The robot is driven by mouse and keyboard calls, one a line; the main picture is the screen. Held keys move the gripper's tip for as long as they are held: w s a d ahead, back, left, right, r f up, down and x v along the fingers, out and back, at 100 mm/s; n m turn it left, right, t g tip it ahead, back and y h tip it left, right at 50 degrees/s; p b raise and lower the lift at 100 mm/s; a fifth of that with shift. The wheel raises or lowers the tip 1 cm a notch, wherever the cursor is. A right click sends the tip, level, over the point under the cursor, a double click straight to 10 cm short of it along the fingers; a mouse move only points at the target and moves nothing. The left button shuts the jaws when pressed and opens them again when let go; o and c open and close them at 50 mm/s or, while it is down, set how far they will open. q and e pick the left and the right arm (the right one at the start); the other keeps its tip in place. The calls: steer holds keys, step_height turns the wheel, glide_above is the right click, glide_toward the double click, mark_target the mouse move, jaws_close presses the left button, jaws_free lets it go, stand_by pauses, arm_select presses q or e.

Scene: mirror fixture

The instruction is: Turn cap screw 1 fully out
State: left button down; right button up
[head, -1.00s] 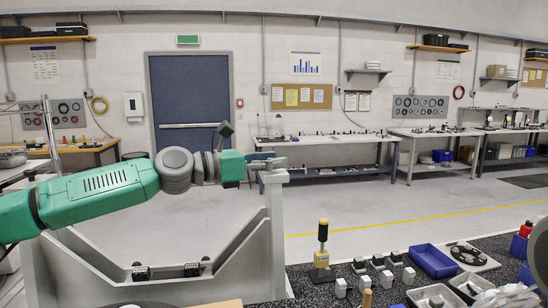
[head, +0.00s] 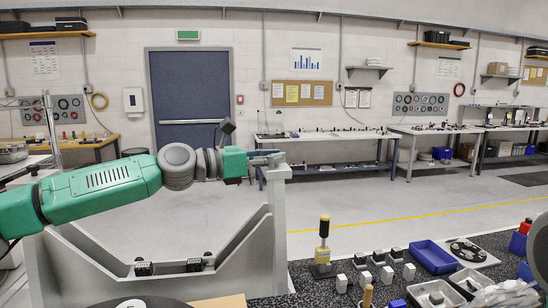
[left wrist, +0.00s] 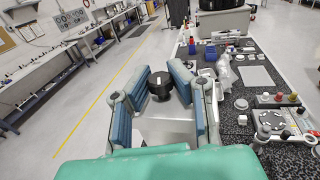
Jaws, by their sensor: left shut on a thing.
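The grey mirror fixture (head: 279,235) stands at the front left, with a tall post at its right end. My left gripper (head: 268,158) is at the top of that post, its arm coming in level from the left. In the left wrist view, a black round screw head (left wrist: 161,84) sits between the blue-padded fingers of my left gripper (left wrist: 160,92). The gripper is shut on it, above the post's pale top face. I take this for cap screw 1; no label shows. Its threads are hidden. My right gripper is not in view.
To the right, the dark bench holds a yellow-and-black upright tool (head: 324,248), several small white blocks and a blue tray (head: 434,257). Open floor lies behind.

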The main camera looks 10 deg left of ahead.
arm_select(q)
steer(key=shift+a+r+n+t+y, duration=0.15)
steer(key=shift+r+n+t+y, duration=0.15)
steer(key=shift+t+y, duration=0.15)
steer(key=shift+n+t+y, duration=0.35)
steer(key=shift+n+t, duration=0.05)
steer(key=shift+t, duration=0.15)
steer(key=shift+n+t+y, duration=0.9)
steer(key=shift+n+y, duration=0.1)
steer(key=shift+y, duration=0.1)
steer(key=n+t+y, duration=0.1)
steer(key=y, duration=0.1)
steer(key=n+t+y+b, duration=0.1)
steer(key=n+y, duration=0.1)
steer(key=y, duration=0.1)
steer(key=shift+d+f+n+t, duration=0.2)
steer(key=shift+n+t, duration=0.1)
steer(key=n+y+b, duration=0.4)
steer(key=y, duration=0.2)
steer(key=n+y+b, duration=0.4)
steer(key=y, duration=0.2)
steer(key=shift+d+y, duration=0.1)
steer(key=shift+y, duration=0.2)
steer(key=shift+n+g+y+b, duration=1.55)
steer(key=shift+n+y, duration=0.35)
steer(key=shift+y, duration=0.5)
steer(key=shift+r+g, duration=0.1)
steer(key=shift+g, duration=0.15)
